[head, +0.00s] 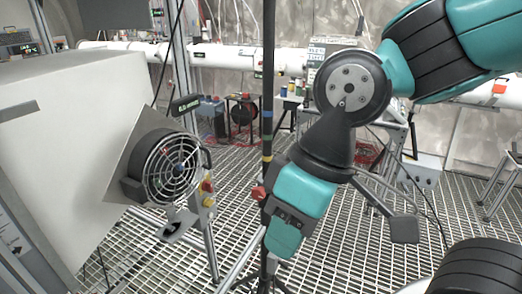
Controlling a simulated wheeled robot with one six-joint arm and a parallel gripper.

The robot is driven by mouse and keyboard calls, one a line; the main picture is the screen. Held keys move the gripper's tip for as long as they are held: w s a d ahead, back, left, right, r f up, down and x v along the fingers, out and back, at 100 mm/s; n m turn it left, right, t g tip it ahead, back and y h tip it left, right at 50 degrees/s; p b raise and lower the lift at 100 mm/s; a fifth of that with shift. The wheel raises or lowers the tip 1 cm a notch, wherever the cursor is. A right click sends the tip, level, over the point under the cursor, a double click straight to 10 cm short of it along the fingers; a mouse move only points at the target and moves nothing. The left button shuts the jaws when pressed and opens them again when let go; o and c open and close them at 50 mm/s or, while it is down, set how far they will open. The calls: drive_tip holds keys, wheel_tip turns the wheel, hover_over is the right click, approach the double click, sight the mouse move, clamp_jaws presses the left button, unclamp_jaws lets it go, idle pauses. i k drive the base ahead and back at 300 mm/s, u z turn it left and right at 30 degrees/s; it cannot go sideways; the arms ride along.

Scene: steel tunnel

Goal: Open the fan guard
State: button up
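The fan guard (174,168) is a round metal grille of concentric rings. It sits over the front of a dark round fan housing (133,188) on the side of a large white box, at the left in the head view. The guard looks closed against the housing, with a small dark handle (207,160) at its right edge. My gripper (284,243) hangs from the teal and black arm, to the right of and lower than the fan, apart from it in the picture. Its fingertips are not clearly seen, so I cannot tell whether it is open.
The white box (65,130) fills the left side. A small box with red and yellow buttons (207,200) stands just right of the fan. A dark vertical pole (267,110) rises behind my gripper. The grated floor (235,175) is partly clear between fan and pole.

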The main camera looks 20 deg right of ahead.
sight(206, 150)
drive_tip(key=z, duration=2.1)
drive_tip(key=i, duration=3.25)
drive_tip(key=u, duration=4.65)
drive_tip(key=i, duration=0.5)
drive_tip(key=z, duration=0.15)
